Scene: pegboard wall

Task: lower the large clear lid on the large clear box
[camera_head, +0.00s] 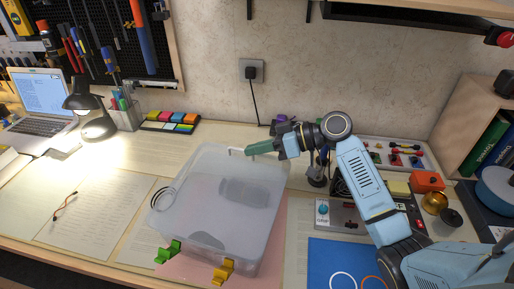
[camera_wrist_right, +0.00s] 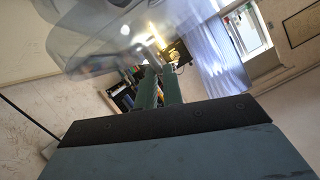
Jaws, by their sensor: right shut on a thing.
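The large clear box (camera_head: 207,238) stands on the desk in the middle of the head view, with a dark blurred shape showing through it. The large clear lid (camera_head: 215,163) appears as a translucent sheet over the box; I cannot tell whether it touches the rim all round. My right gripper (camera_head: 244,152) reaches in from the right and is shut at the lid's far edge. In the right wrist view, clear plastic (camera_wrist_right: 130,35) spreads above the two green fingers (camera_wrist_right: 158,90). My left gripper is not in view.
A green clip (camera_head: 168,252) and a yellow clip (camera_head: 223,271) are at the box's front. A lamp (camera_head: 90,108), pen holder (camera_head: 124,115) and laptop (camera_head: 40,98) stand left. A control box (camera_head: 340,213) and blue sheet (camera_head: 345,262) lie right. Papers cover the left desk.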

